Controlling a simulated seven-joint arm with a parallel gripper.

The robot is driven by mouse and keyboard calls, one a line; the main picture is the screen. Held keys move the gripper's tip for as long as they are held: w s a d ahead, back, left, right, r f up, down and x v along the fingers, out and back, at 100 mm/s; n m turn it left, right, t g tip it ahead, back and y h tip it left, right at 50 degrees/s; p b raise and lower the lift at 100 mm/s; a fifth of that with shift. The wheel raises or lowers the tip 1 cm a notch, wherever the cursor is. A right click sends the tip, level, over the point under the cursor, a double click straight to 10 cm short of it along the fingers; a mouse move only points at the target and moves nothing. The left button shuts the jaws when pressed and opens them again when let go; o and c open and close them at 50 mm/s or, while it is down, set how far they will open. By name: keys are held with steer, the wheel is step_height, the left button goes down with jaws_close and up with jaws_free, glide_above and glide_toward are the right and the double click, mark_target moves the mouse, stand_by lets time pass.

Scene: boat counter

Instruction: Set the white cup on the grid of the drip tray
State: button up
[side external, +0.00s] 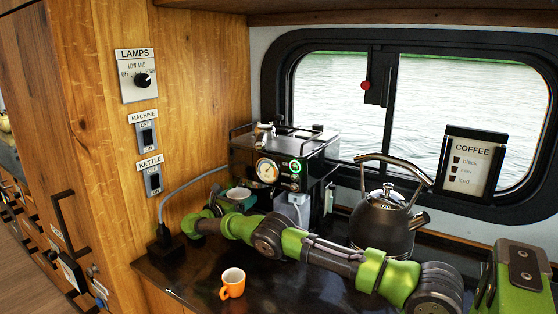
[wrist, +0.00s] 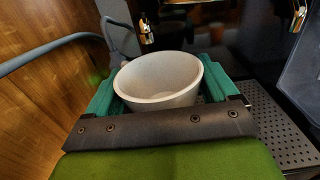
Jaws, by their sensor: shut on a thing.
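The white cup (wrist: 158,82) is upright between the teal fingers of my gripper (wrist: 163,84), which is shut on it. In the side external view the cup (side external: 238,193) shows as a pale rim at the front left of the coffee machine, with my gripper (side external: 233,203) around it. The perforated grid of the drip tray (wrist: 284,125) shows at the right of the wrist view, to the right of the cup. My gripper hides part of the grid, and I cannot tell whether the cup's base touches anything.
The coffee machine (side external: 285,160) stands at the back, with a spout (wrist: 146,33) beyond the cup. A grey cable (side external: 183,188) runs along the wooden wall on the left. A dark kettle (side external: 382,225) stands right, behind my arm.

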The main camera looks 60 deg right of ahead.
steer(key=d, duration=0.1)
steer(key=d+f, duration=0.1)
steer(key=shift+d+f, duration=0.2)
steer(key=shift+d, duration=0.1)
steer(key=shift+f, duration=0.2)
steer(key=o, duration=1)
steer(key=shift+o, duration=0.2)
